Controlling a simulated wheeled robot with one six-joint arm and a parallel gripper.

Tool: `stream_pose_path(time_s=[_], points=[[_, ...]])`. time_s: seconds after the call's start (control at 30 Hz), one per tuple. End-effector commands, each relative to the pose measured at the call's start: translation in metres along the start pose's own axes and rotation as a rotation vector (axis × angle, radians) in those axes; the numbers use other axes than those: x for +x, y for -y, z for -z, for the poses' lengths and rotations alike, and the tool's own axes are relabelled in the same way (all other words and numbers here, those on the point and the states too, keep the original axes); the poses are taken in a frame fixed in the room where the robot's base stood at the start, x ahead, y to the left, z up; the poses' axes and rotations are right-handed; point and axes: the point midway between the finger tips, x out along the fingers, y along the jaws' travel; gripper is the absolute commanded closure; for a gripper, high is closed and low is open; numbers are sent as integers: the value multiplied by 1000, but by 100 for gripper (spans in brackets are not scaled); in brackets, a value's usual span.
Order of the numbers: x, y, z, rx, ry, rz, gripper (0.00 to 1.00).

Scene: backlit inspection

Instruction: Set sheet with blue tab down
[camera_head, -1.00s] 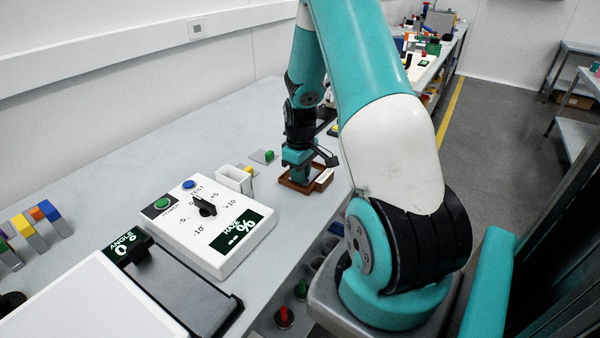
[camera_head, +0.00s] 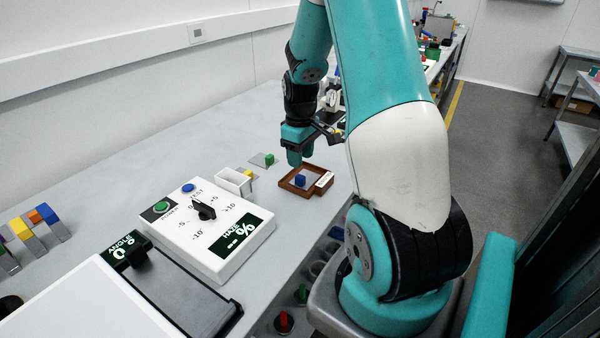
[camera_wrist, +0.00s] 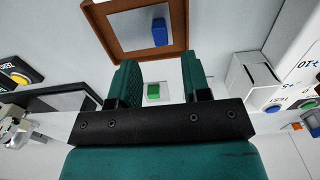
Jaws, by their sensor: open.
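The sheet with the blue tab (camera_head: 300,181) lies inside a brown wooden tray (camera_head: 287,187) on the bench. Its blue tab also shows in the wrist view (camera_wrist: 159,32), standing up inside the tray frame (camera_wrist: 98,22). My gripper (camera_head: 301,163) is open and empty, above and just behind the tray. In the wrist view the two teal fingers (camera_wrist: 158,75) are spread apart, with the tray beyond their tips. The sheet is clear of both fingers.
A sheet with a green tab (camera_head: 269,159) lies behind the tray; the tab shows between my fingers (camera_wrist: 153,91). A white open box (camera_head: 234,181) and the white haze meter (camera_head: 206,228) stand left.

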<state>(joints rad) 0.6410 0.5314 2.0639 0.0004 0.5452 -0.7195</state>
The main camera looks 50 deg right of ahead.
Motion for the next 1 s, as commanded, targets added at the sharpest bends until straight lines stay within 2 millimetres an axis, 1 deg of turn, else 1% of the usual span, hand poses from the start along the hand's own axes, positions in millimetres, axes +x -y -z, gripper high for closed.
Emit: stream_pose_path(time_s=[0.03,0.1,0.2,0.3,0.47,0.53,0.57,0.63,0.67,0.7,0.77,0.8,0.87,0.9,0.97,1.0], points=[[-11,-1,1,0,-5,-4,56],[-25,0,1,0,-3,-3,56],[-39,0,1,0,-2,-2,56],[-48,0,0,0,-1,-1,56],[-52,1,0,-2,1,2,56],[-57,11,5,-15,-8,4,56],[-61,20,8,-28,-16,6,56],[-73,56,19,-70,-42,21,56],[-80,78,23,-96,-56,32,56],[-91,110,27,-134,-77,49,56],[-106,166,25,-197,-107,85,56],[-116,204,18,-241,-124,114,56],[-128,256,0,-307,-141,161,56],[-135,288,-16,-349,-147,193,56],[-143,326,-42,-406,-149,239,56],[-147,346,-60,-440,-148,265,56]])
